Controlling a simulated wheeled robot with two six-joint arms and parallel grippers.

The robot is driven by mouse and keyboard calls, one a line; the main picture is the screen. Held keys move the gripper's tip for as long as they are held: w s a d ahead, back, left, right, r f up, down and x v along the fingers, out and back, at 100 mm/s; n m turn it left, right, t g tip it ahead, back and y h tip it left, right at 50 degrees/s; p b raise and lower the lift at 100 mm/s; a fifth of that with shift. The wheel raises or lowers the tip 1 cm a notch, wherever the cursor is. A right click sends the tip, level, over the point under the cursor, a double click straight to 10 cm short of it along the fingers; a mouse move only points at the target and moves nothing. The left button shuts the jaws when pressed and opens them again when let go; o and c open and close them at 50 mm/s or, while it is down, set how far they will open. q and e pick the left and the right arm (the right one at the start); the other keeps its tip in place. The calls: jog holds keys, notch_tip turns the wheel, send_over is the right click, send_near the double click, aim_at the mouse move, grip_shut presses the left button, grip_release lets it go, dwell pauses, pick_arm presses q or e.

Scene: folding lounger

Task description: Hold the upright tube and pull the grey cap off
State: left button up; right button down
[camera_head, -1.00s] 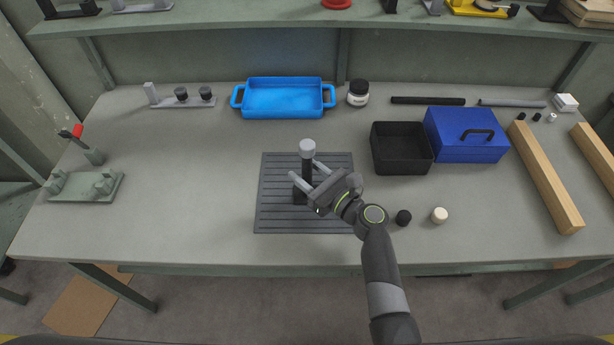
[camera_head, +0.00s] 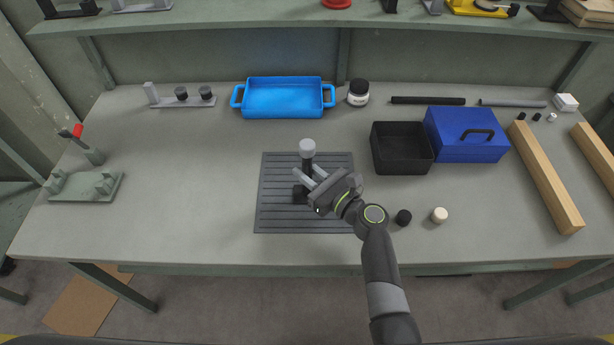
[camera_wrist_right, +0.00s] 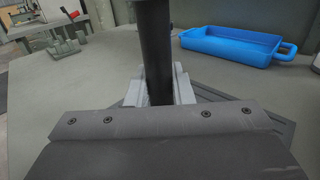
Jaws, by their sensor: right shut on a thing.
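The black tube (camera_head: 307,168) stands upright on the dark ribbed mat (camera_head: 275,215), with the grey cap (camera_head: 307,147) on its top end. A dark block (camera_head: 299,194) shows at its foot. My right gripper (camera_head: 309,180) is shut on the tube below the cap. In the right wrist view the tube (camera_wrist_right: 156,45) rises between the light grey fingers (camera_wrist_right: 157,88), and the cap is out of that view. My left gripper is not in view.
A black cap (camera_head: 403,217) and a cream cap (camera_head: 439,215) lie right of the mat.

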jog(key=c, duration=1.2)
grip_release()
